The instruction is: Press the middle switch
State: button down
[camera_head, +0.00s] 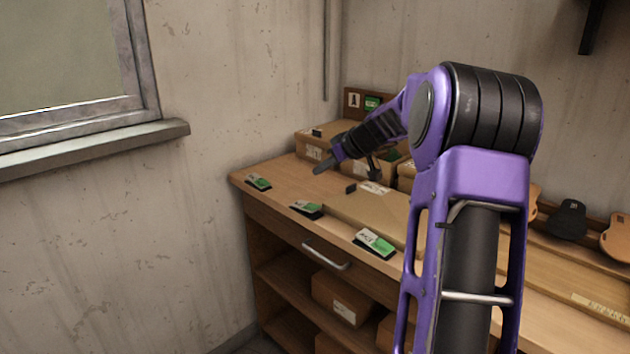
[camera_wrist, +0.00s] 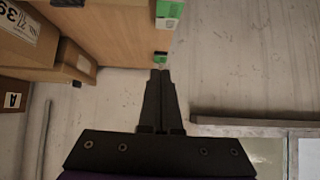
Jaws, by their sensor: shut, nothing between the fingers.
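Three switches with white and green tops on dark bases stand in a row along the bench's front edge. The middle switch (camera_head: 306,209) is between the left switch (camera_head: 257,182) and the nearer right switch (camera_head: 374,243). My gripper (camera_head: 322,168) is shut and empty, above the bench, apart from the middle switch and up-picture of it. In the wrist view, my shut fingertips (camera_wrist: 160,75) appear just below what looks like the left switch (camera_wrist: 161,58). Another switch, probably the middle one (camera_wrist: 169,12), is cut by the top edge.
Cardboard boxes (camera_head: 312,148) stand at the back of the wooden bench (camera_head: 285,174). A drawer handle (camera_head: 326,257) juts out below. A window ledge (camera_head: 90,148) is on the left wall. Sandal parts (camera_head: 567,220) are at right.

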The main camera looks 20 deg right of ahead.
jog(key=shift+v, duration=1.1)
jog(key=shift+w+a+r, duration=0.1)
jog(key=shift+w+r, duration=0.1)
